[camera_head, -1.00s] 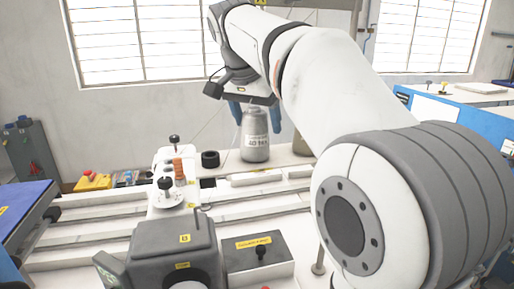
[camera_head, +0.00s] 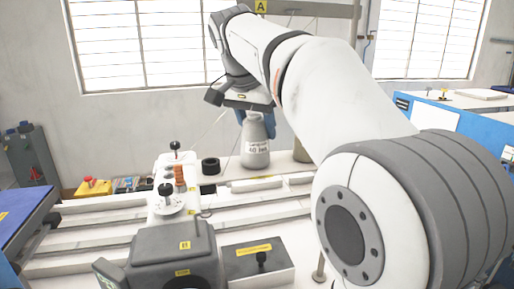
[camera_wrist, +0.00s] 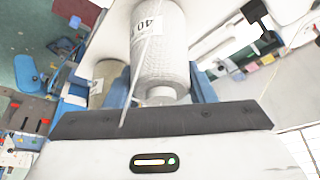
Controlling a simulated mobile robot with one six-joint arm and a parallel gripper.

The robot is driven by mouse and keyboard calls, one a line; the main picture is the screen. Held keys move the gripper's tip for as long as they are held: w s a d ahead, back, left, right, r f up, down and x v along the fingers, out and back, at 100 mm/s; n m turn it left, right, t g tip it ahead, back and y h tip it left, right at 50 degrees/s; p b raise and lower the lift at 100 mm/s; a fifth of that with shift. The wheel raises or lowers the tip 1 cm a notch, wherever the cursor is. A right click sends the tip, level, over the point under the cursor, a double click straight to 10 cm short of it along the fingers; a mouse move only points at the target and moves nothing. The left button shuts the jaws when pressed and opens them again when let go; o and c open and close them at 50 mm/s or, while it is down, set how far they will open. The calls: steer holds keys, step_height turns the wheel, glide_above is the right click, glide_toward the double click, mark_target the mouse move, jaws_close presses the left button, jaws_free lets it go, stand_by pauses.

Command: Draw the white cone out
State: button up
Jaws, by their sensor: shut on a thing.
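The white cone (camera_head: 255,147) is a pale thread cone with a label reading "40". In the head view it hangs below my wrist at the back of the machine table. My gripper (camera_head: 256,117) has its blue fingers on either side of the cone's narrow top and is shut on it. In the wrist view the cone (camera_wrist: 162,55) lies between the blue fingers of my gripper (camera_wrist: 161,90), its narrow end towards the palm. A thin thread crosses in front of it. I cannot tell whether its base touches the table.
A tan cone (camera_head: 301,150) stands just right of the white cone, partly hidden by my arm. A black ring (camera_head: 210,166) sits to its left. White rails (camera_head: 110,232) and a grey machine head (camera_head: 174,245) lie nearer. The blue bench (camera_head: 450,118) is at the right.

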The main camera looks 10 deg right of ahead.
steer(key=shift+r, duration=0.15)
steer(key=shift+r+p, duration=2.45)
steer(key=shift+r, duration=0.05)
steer(key=shift+s+r+p, duration=0.2)
steer(key=shift+r+p, duration=0.4)
steer(key=shift+r, duration=0.25)
steer(key=shift+c, duration=0.4)
steer(key=shift+r+p, duration=0.3)
steer(key=shift+p, duration=0.05)
steer(key=shift+r+p, duration=0.35)
steer(key=shift+r, duration=0.3)
steer(key=shift+p, duration=0.3)
